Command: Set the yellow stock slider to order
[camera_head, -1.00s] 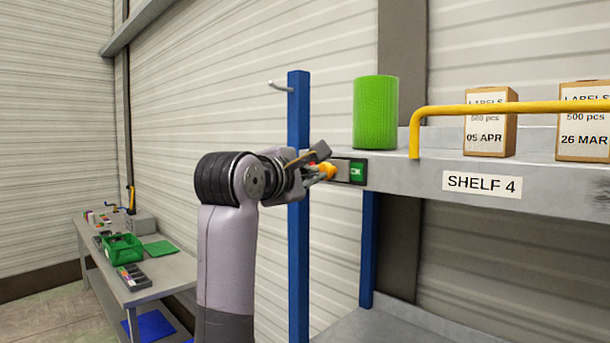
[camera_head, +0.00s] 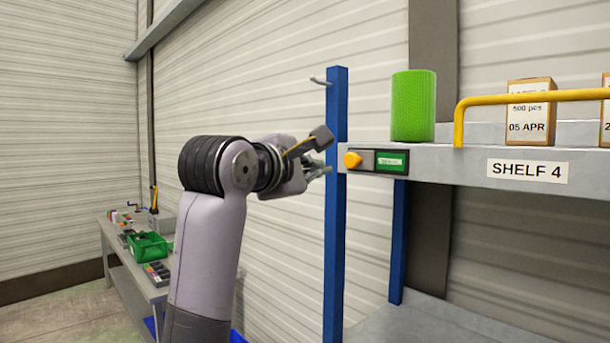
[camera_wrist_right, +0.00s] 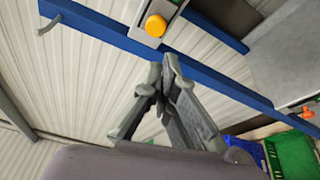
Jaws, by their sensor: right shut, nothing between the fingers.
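The yellow slider knob (camera_head: 353,160) sits at the left end of the label holder on the shelf's front edge. A dark plate lies behind the knob, and a green label field (camera_head: 392,161) shows to its right. The label's text is too small to read. In the right wrist view the knob (camera_wrist_right: 155,26) is near the top, on a grey strip. My right gripper (camera_head: 325,154) is shut and empty, left of the knob and apart from it. Its closed fingertips show in the wrist view (camera_wrist_right: 163,75), below the knob. My left gripper is not in view.
A blue post (camera_head: 335,240) with a hook stands by my right gripper. A green cylinder (camera_head: 413,106) and label boxes (camera_head: 531,110) stand on the shelf. A yellow rail (camera_head: 535,97) runs along its front. A workbench (camera_head: 130,265) stands at the far left.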

